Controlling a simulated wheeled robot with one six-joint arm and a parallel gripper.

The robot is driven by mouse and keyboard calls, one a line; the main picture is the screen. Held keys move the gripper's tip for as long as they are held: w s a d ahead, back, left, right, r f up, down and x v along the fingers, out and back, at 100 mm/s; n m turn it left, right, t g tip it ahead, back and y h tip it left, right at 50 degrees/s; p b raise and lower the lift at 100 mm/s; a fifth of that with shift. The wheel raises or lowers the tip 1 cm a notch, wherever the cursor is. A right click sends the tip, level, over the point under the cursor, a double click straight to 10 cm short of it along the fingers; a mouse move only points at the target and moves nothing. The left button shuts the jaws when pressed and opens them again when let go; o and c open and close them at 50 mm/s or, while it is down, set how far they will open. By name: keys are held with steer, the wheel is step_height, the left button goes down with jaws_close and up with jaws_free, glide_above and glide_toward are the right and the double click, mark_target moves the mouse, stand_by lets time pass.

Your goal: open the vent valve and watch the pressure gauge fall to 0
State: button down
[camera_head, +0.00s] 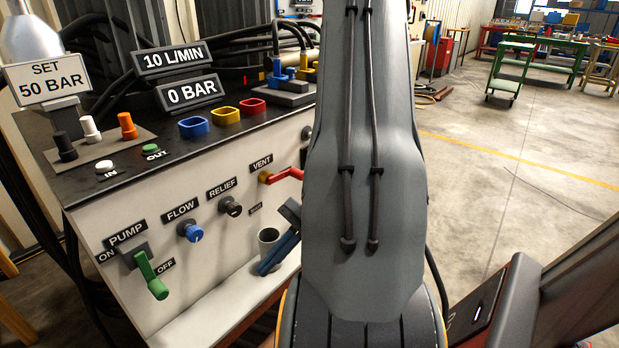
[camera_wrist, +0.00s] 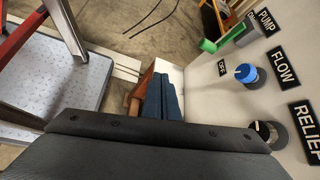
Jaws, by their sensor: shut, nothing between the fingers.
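The vent valve (camera_head: 284,175) is on the front panel under the VENT label (camera_head: 262,163). Its red lever lies sideways, pointing right, and its right end is hidden by my arm. The pressure readout (camera_head: 187,93) on the bench shows 0 BAR. In the wrist view the fingers (camera_wrist: 161,85) lie side by side, shut and empty. The vent valve is not visible in the wrist view.
The green pump lever (camera_head: 151,275) points down toward OFF. The blue flow knob (camera_head: 195,232) and dark relief knob (camera_head: 231,208) sit between pump and vent. A sign (camera_head: 47,83) reads SET 50 BAR.

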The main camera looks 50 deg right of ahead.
steer(key=w+d+r+m+t+h+p, duration=0.2)
steer(key=w+d+m+t+h, duration=0.25)
steer(key=d+m+t, duration=0.5)
steer(key=s+d+m+t+h+p, duration=0.2)
steer(key=d+m+h, duration=0.65)
steer(key=d, duration=0.95)
steer(key=w+m+y+p, duration=0.1)
steer(key=w+p, duration=0.1)
steer(key=w, duration=0.7)
steer(key=shift+w+a+r+y, duration=0.25)
steer(key=shift+w+y, duration=0.1)
steer(key=shift+y, duration=0.05)
